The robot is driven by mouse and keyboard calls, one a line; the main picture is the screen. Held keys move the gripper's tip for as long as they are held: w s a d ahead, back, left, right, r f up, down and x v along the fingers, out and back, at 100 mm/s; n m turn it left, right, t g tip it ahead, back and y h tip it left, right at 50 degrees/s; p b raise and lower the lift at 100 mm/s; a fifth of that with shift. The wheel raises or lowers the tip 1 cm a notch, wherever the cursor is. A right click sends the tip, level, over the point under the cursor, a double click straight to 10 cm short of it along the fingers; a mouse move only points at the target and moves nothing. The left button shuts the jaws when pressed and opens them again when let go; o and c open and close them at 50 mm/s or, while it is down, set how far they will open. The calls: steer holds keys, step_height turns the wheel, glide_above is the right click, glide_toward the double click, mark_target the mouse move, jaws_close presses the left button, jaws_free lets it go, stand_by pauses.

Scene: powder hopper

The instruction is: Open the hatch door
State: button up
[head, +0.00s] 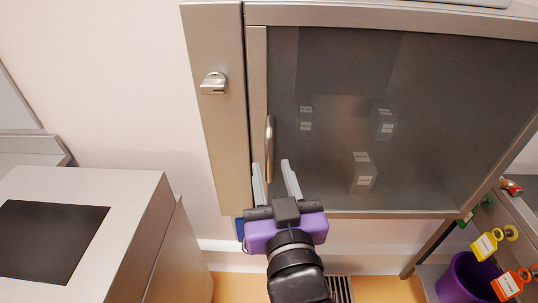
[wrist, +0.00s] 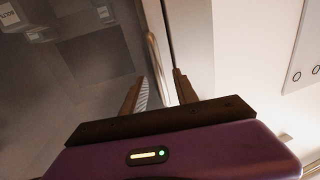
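The hatch door (head: 410,90) is a dark glass panel in a metal frame, and it looks closed. Its vertical bar handle (head: 269,150) is on the left side of the door. In the wrist view the handle (wrist: 154,55) runs down towards the gap between my fingers. My gripper (head: 272,168) is open with its two fingers apart, one on each side of the handle's lower end in the picture. The gripper also shows in the wrist view (wrist: 158,88). I see no finger clearly touching the handle, and the exact depth between them is hard to tell.
A metal latch knob (head: 213,83) sits on the cabinet's left post. Labelled containers (head: 363,172) stand behind the glass. A grey machine with a black panel (head: 50,240) is at lower left. A purple bin (head: 468,280) and coloured tags (head: 488,243) are at lower right.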

mark_target(270, 163)
steer(key=shift+p+x, duration=0.35)
steer(key=shift+x, duration=1.55)
jaws_close()
